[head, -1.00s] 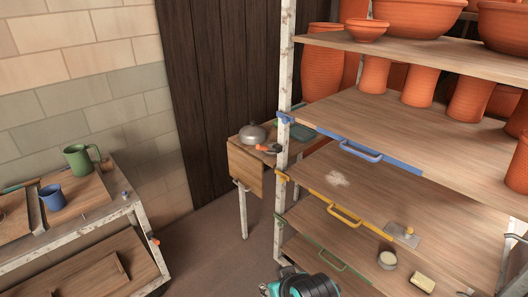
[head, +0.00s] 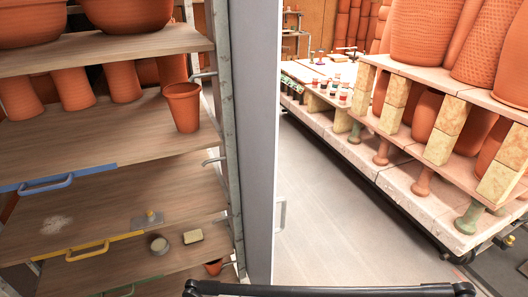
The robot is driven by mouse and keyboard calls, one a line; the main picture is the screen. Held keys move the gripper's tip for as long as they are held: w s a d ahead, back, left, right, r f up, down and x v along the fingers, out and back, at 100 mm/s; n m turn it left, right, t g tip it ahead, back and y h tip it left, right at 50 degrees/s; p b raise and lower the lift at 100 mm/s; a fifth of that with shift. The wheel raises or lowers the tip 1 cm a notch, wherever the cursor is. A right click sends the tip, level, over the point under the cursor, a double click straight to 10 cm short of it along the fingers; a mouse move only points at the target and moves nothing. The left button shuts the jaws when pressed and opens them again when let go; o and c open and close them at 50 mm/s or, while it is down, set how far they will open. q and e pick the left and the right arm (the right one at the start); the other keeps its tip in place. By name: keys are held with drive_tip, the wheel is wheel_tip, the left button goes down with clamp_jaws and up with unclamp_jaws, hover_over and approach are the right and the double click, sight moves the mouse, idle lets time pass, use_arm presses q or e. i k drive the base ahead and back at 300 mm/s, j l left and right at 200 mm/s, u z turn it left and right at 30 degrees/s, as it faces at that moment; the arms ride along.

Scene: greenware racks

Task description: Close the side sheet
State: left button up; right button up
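A tall, pale grey sheet (head: 260,140) stands upright at the right end of the shelf rack, and I take it to be the side sheet. I see it at a steep angle, as a narrow strip running from the top of the view almost to the bottom. A small pale bar handle (head: 282,214) sticks out at its right edge. Whether the sheet touches the rack post along its whole height I cannot tell. Neither of my grippers is in view.
The rack's wooden shelves (head: 90,205) hold terracotta pots, one pot (head: 183,106) near the right edge. Clear floor (head: 325,195) lies right of the sheet, before a low car (head: 440,205) stacked with pots. A black bar (head: 330,290), owner unclear, crosses the bottom edge.

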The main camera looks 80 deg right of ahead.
sight(255, 25)
drive_tip(key=k+l+z, duration=0.15)
drive_tip(key=z, duration=0.25)
drive_tip(key=k+l+z, duration=0.1)
drive_tip(key=z, duration=0.25)
drive_tip(key=l+z, duration=0.4)
drive_tip(key=k+l+z, duration=0.1)
drive_tip(key=l, duration=0.3)
drive_tip(key=k+l, duration=0.1)
drive_tip(key=l, duration=0.3)
drive_tip(key=k+l+z, duration=0.15)
drive_tip(key=l, duration=0.3)
